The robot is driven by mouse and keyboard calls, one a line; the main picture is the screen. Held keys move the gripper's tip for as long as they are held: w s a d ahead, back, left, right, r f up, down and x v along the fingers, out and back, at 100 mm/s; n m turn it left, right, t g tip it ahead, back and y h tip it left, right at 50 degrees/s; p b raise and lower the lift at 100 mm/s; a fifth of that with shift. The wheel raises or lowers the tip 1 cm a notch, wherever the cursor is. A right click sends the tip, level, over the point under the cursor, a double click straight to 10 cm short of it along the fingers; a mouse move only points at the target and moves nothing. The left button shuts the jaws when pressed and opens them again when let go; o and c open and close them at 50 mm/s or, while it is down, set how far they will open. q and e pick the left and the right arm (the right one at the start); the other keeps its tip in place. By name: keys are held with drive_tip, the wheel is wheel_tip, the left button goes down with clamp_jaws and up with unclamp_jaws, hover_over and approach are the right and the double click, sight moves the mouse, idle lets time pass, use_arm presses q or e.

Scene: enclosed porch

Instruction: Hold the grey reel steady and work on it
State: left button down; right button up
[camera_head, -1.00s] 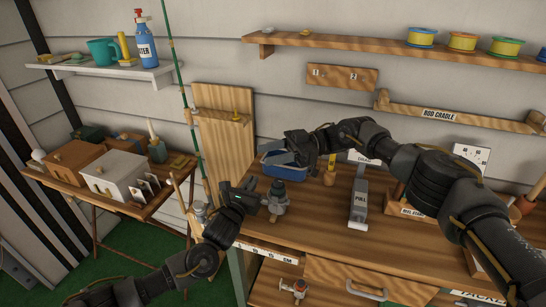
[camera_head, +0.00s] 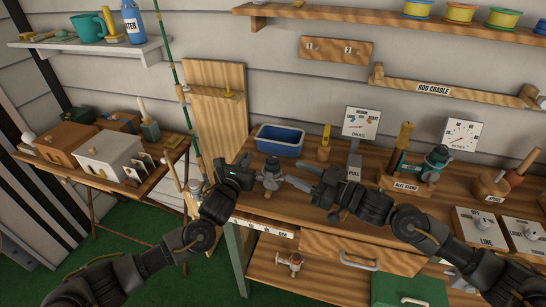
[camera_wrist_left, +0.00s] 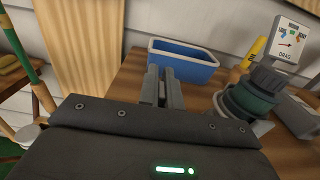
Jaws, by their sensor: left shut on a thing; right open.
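The grey reel (camera_head: 271,175) stands upright on the wooden bench, near its front left edge. It also shows in the left wrist view (camera_wrist_left: 252,97), with a dark green band around it. My left gripper (camera_head: 251,170) is at the reel's left side, shut on it. Its two fingers (camera_wrist_left: 163,86) are close together in the left wrist view; the exact contact is hidden there. My right gripper (camera_head: 300,173) is open and empty just right of the reel, with its fingers pointing left at it, apart from it.
A blue tub (camera_head: 280,140) sits behind the reel. A drag sign (camera_head: 361,123) and a grey PULL device (camera_head: 353,168) stand further right. Another reel (camera_head: 436,160) sits by the reel stand (camera_head: 408,183). A green rod (camera_head: 181,100) rises at the left.

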sight(276, 159)
drive_tip(key=shift+m+t+h, duration=0.7)
drive_tip(key=x, duration=1)
drive_tip(key=shift+w+d+f, duration=0.1)
drive_tip(key=shift+w+d, duration=0.1)
drive_tip(key=shift+w, duration=0.2)
clamp_jaws()
